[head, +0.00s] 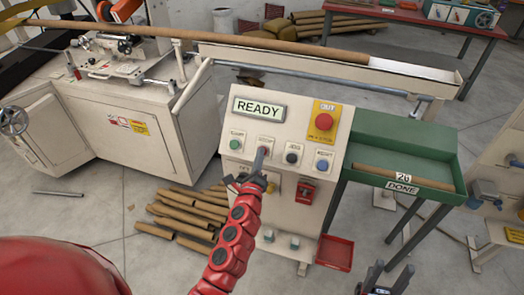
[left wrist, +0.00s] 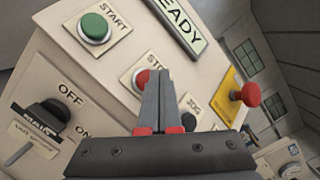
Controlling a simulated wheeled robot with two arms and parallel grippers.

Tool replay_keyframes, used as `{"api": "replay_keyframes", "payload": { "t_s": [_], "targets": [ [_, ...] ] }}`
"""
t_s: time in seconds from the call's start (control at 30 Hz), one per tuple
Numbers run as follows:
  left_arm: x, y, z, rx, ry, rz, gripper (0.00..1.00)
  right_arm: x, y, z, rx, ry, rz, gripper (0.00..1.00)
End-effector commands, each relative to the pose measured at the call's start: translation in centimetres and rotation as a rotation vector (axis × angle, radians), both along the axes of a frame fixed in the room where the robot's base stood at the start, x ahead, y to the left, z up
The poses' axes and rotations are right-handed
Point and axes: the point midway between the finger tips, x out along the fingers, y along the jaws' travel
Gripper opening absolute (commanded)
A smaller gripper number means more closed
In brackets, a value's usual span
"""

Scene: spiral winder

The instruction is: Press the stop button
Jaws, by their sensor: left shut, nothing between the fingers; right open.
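The control panel (head: 290,110) has a READY display (head: 259,110). The red stop button (head: 264,141) is in the row below the display, partly hidden by my left gripper. In the left wrist view the stop button (left wrist: 141,79) shows just left of the fingertips, its right side covered. My left gripper (head: 262,154) is shut and empty, its tips at the stop button; I cannot tell whether they touch it. It also shows in the left wrist view (left wrist: 165,74). My right gripper (head: 386,274) is open at the bottom edge of the head view, away from the panel.
A green start button (head: 235,144), a black jog button (head: 292,158) and a blue reset button (head: 322,165) flank the stop button. A large red button (head: 323,121) sits on a yellow plate. A green tray (head: 400,150) holds one tube at right. Brown tubes (head: 190,215) lie on the floor.

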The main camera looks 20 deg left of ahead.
Motion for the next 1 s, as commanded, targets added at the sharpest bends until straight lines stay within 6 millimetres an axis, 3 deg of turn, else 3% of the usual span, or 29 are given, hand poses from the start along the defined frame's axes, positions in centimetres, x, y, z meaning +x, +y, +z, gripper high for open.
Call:
{"api": "replay_keyframes", "payload": {
  "t_s": [0.6,1.0],
  "targets": [
    [-3.7,0.1,3.3,0.001,-0.001,0.0,0.0,0.0,0.0,3.1,0.0,0.0,0.0,0.5],
    [-3.8,0.1,3.2,0.0,0.0,0.0,0.0,0.0,0.0,3.0,0.0,0.0,0.0,0.5]
  ]
}}
